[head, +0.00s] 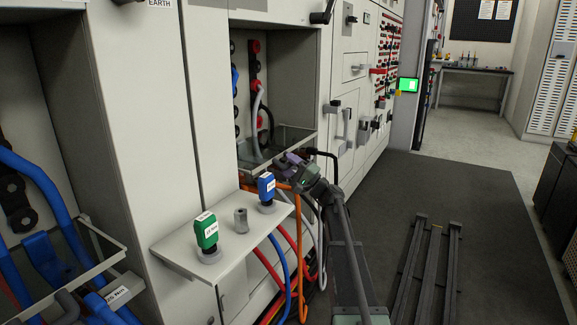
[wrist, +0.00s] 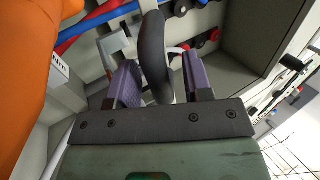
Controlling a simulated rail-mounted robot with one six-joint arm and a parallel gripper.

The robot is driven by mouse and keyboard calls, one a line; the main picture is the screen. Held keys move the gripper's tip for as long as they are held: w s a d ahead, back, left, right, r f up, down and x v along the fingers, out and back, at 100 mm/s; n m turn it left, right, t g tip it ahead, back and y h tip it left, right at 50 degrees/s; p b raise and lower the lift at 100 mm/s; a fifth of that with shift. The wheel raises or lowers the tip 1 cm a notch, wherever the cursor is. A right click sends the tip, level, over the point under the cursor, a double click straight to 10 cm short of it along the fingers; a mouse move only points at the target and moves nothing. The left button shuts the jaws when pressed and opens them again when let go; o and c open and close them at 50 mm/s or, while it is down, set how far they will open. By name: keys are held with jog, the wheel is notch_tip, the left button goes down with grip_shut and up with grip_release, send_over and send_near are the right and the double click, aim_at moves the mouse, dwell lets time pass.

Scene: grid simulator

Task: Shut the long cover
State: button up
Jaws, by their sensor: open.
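My gripper (head: 292,160) is at the front of the open middle compartment in the cabinet. Its two purple fingers (wrist: 162,85) are apart in the wrist view. A dark curved piece (wrist: 153,55) shows between them; I cannot tell whether it touches either finger. A clear, metal-edged panel (head: 285,138) stands out from the lower front of this compartment, close to my gripper. A similar panel (head: 97,268) stands out at the left compartment. I cannot tell which part is the long cover.
A small shelf (head: 185,248) holds a green block (head: 205,231), a grey knob (head: 241,221) and a blue block (head: 266,187). Blue, red and orange cables hang below it. Dark rails (head: 430,270) lie on the floor mat. An orange shape (wrist: 35,75) fills the wrist view's left side.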

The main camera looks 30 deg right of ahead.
jog(key=b+v, duration=0.4)
jog(key=v, duration=0.6)
jog(key=shift+s+d+f+b, duration=0.2)
jog(key=shift+s+b, duration=0.05)
jog(key=shift+b, duration=0.05)
